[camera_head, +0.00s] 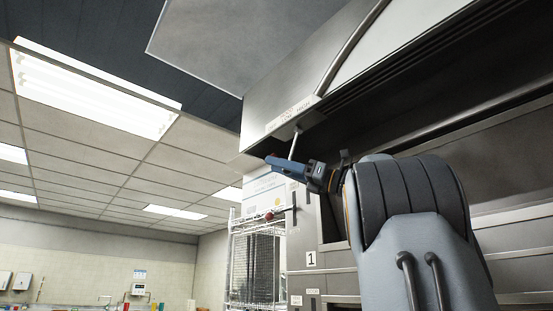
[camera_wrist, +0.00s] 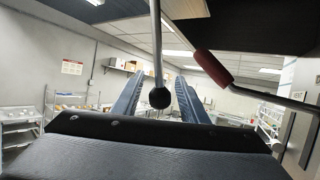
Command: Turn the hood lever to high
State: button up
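The hood lever is a thin metal rod (camera_head: 294,143) hanging from a small labelled panel (camera_head: 293,115) on the hood's lower edge; the label text is too small to read. In the wrist view the rod comes down from the top and ends in a black ball knob (camera_wrist: 159,97). My gripper (camera_head: 274,162) is just under the hood at the lever's lower end. Its two blue fingers (camera_wrist: 158,80) are apart, with the knob between them in the picture and a gap on each side. Contact is not visible. The knob is hidden in the head view.
A red-handled metal lever (camera_wrist: 213,68) is close on the right in the wrist view; its red end (camera_head: 270,215) shows below my gripper in the head view. The steel hood (camera_head: 285,75) is just above. A wire rack (camera_head: 257,260) stands behind. Open room lies left.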

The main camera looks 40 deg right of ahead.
jog(key=shift+w+a+r, duration=0.25)
jog(key=shift+w+a, duration=0.2)
jog(key=shift+w, duration=0.05)
jog(key=shift+c, duration=0.5)
grip_shut()
jog(key=shift+f, duration=0.2)
